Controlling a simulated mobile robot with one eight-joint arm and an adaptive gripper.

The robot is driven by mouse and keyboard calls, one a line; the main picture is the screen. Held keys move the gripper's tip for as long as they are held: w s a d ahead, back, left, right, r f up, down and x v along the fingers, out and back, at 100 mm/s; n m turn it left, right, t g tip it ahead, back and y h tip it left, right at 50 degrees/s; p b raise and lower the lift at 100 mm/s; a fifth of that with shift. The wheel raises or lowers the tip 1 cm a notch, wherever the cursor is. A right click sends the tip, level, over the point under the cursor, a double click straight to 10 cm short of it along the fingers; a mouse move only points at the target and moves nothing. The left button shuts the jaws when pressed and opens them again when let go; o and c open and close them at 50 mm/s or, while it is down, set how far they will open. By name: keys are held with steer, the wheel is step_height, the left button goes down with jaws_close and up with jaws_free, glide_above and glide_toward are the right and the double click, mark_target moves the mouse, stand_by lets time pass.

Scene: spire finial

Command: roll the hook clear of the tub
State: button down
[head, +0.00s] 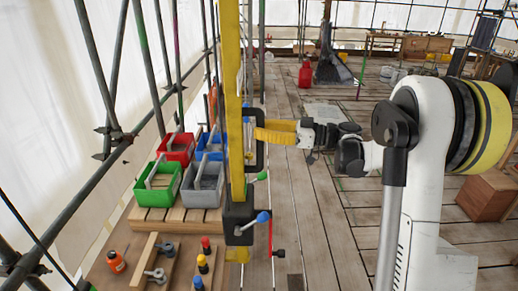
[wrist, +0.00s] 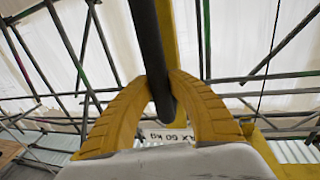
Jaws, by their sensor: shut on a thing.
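My gripper (head: 260,135), with yellow ribbed fingers, is shut on a black bar of the upright yellow beam's fitting. In the wrist view my gripper (wrist: 172,100) has a finger on each side of the black bar (wrist: 150,45). The yellow beam (head: 235,80) stands upright in the middle of the head view, and a black block (head: 238,215) sits low on it. Left of it are a green tub (head: 142,190), a grey tub (head: 208,200), a red tub (head: 184,142) and a blue tub (head: 217,156). I cannot make out a hook for certain.
The tubs stand on a wooden board (head: 165,222). An orange bottle (head: 116,262), shackles (head: 155,275) and small coloured-top items lie nearer. A blue-knobbed lever (head: 262,217) juts from the black block. Scaffold poles line the left. The plank deck (head: 335,225) to the right is mostly clear.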

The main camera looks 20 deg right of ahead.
steer(key=w+d+b, duration=0.1)
steer(key=w+d, duration=0.2)
steer(key=w, duration=0.6)
steer(key=shift+w, duration=0.1)
steer(key=c, duration=1.2)
jaws_free()
steer(key=shift+d, duration=0.15)
steer(key=v, duration=1.2)
